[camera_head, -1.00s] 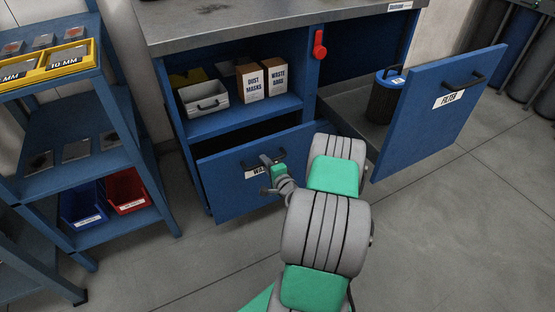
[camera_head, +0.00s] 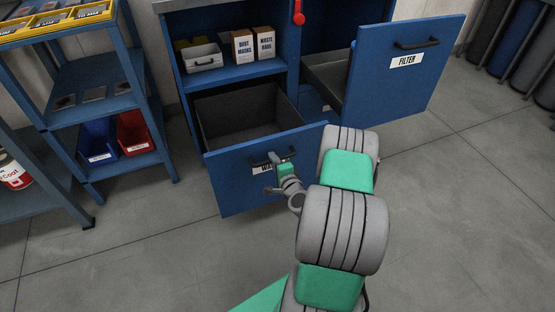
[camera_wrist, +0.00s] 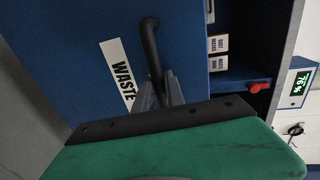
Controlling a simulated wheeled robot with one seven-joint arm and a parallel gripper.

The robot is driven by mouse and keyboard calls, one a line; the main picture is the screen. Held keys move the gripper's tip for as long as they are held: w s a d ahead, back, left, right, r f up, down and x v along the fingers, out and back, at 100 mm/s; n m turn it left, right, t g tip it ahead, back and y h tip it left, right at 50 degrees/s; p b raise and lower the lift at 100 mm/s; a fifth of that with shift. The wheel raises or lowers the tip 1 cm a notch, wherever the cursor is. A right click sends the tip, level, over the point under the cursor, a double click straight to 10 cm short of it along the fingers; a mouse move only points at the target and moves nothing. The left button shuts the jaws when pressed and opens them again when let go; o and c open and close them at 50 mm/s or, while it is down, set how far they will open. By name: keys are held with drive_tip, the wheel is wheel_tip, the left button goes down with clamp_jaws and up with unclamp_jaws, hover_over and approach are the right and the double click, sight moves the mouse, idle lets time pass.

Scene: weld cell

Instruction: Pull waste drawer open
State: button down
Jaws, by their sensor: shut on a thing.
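The waste drawer (camera_head: 228,186) is a blue-fronted drawer low in the cabinet. It stands well out, and its grey interior (camera_head: 245,118) looks empty. Its black bar handle (camera_head: 258,161) is on the front, above a partly hidden white label. In the wrist view the label (camera_wrist: 118,75) reads WASTE, beside the dark handle (camera_wrist: 150,50). My gripper (camera_head: 277,163) is at the right part of the handle. In the wrist view its two grey fingers (camera_wrist: 159,93) are closed around the handle bar. The exact contact is partly hidden.
A blue shelf rack (camera_head: 108,120) with bins stands to the left. A shelf above the drawer holds a grey tray (camera_head: 203,57) and boxes (camera_head: 243,46). The floor (camera_head: 150,245) in front is clear.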

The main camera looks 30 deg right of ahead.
drive_tip(key=shift+s+a, duration=0.2)
drive_tip(key=shift+s, duration=0.25)
drive_tip(key=c, duration=1.4)
unclamp_jaws()
drive_tip(key=shift+d, duration=0.1)
drive_tip(key=p+v, duration=0.1)
drive_tip(key=v, duration=0.7)
drive_tip(key=shift+w, duration=0.1)
